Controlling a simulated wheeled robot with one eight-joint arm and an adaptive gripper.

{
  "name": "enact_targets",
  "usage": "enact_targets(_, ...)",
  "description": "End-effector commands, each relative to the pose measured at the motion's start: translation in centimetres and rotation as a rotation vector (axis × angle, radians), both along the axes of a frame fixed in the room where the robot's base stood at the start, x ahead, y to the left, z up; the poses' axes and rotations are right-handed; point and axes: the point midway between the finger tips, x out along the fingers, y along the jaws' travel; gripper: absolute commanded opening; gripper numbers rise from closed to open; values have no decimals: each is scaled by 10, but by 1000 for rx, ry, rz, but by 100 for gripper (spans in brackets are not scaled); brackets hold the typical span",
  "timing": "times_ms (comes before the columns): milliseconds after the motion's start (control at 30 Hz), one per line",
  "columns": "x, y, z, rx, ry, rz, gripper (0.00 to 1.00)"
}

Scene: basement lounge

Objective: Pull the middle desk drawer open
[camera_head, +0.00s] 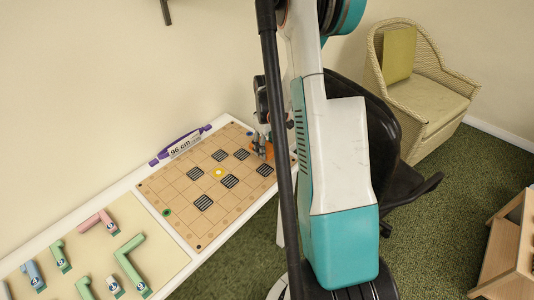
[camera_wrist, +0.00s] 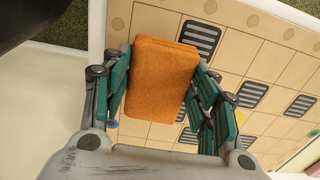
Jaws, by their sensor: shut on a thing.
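No desk drawer can be made out in either view. My gripper (camera_wrist: 160,88) is shut on an orange block (camera_wrist: 160,75), with teal-padded fingers on its left and right sides. In the head view my gripper (camera_head: 262,138) and the orange block (camera_head: 268,151) show over the far right part of a tan gridded board (camera_head: 176,206). The board lies on a long white table (camera_head: 232,229). I cannot tell whether the block touches the board. My arm hides part of the table's right end.
Striped black squares and a yellow marker (camera_head: 219,173) are on the board. Several coloured angled pieces lie on a beige mat (camera_head: 88,258) at left. A black chair (camera_head: 405,180), a wicker armchair (camera_head: 425,85) and wooden furniture (camera_head: 500,262) stand at right on green carpet.

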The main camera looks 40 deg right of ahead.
Motion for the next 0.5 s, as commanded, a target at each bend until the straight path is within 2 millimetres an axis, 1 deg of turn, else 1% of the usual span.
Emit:
enact_targets(33,0,0,-9,0,0,0,20)
enact_targets(100,0,0,-20,0,0,0,20)
enact_targets(200,0,0,-31,0,0,0,20)
enact_targets(500,0,0,-31,0,0,0,20)
